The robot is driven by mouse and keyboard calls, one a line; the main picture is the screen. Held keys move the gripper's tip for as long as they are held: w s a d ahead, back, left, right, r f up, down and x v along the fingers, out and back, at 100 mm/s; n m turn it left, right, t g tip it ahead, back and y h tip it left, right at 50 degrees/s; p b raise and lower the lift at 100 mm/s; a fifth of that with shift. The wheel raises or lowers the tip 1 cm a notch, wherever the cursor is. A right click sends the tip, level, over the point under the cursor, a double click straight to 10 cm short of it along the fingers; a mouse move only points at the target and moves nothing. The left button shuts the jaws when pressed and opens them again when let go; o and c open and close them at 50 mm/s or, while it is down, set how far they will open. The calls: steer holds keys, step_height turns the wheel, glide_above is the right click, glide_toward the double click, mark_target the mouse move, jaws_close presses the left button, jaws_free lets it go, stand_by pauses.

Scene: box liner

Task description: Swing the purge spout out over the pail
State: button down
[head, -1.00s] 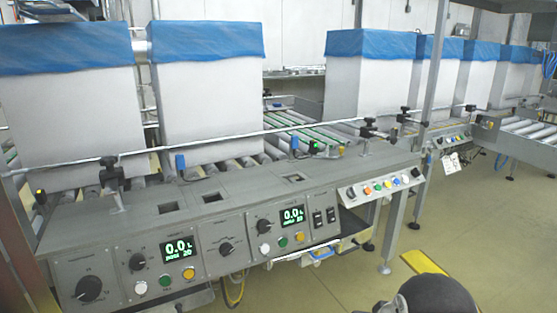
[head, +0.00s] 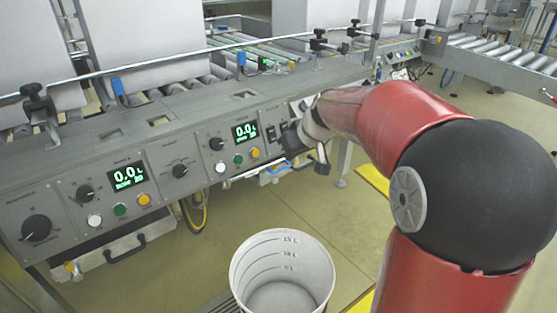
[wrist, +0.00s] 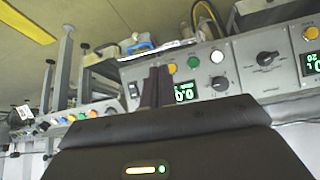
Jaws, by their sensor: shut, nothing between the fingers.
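The pail (head: 237,275) is a white open bucket with dark level marks inside, standing on the floor in front of the console. It looks empty. I cannot pick out the purge spout for sure. A pale bar (head: 246,174) and a blue-and-white fitting (head: 276,170) show under the console's front edge, and the fitting also shows in the wrist view (wrist: 138,47). My gripper (head: 322,160) is beside the console's right end, partly hidden by my arm. In the wrist view its dark fingers (wrist: 154,84) are together and empty, before the upside-down console face.
The grey console (head: 150,150) carries knobs, lit buttons and two displays reading 0.0. A black handle (head: 126,250) hangs below its left part. Yellow hoses (head: 195,212) hang under it. Lined boxes (head: 145,40) stand on rollers behind.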

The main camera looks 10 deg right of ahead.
steer(key=shift+n+t+y, duration=0.4)
steer(key=shift+t+y, duration=0.1)
steer(key=w+f, duration=0.5)
steer(key=w, duration=0.1)
steer(key=w+d+f+b, duration=0.1)
steer(key=w+f, duration=0.5)
steer(key=w+d+f, duration=0.1)
steer(key=w+f, duration=0.4)
steer(key=w, duration=0.2)
steer(key=shift+d+f+b, duration=0.1)
steer(key=shift+f+b, duration=0.2)
steer(key=shift+f, duration=0.05)
steer(key=shift+s, duration=0.15)
